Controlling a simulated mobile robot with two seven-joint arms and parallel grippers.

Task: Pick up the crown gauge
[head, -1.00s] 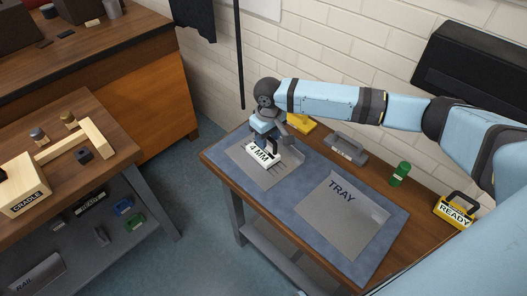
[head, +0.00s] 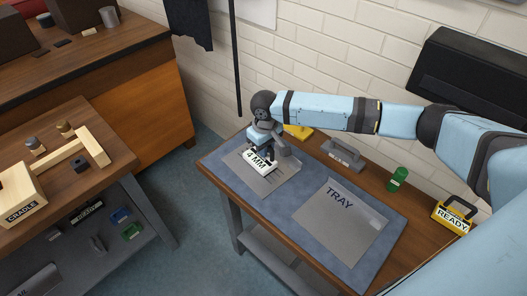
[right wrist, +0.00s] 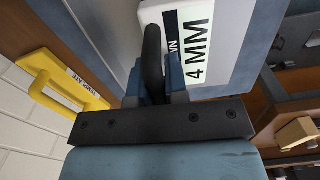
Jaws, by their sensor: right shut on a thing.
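A white block with a black handle, marked "4 MM" (head: 257,162), appears to be the crown gauge. It is at the grey plate (head: 283,182) on the left of the blue mat; I cannot tell whether it touches the plate. My right gripper (head: 268,150) is over the block and shut on its handle. In the right wrist view the dark handle (right wrist: 153,55) stands between the fingers, with the white "4 MM" face (right wrist: 205,40) beyond. My left gripper is not in view.
A grey tray marked "TRAY" (head: 335,230) lies empty on the mat. Along the wall side are a yellow piece (head: 299,132), a grey handled block (head: 343,154), a green cylinder (head: 398,179) and a yellow "READY" box (head: 453,218). A bench with a wooden cradle (head: 20,204) stands left.

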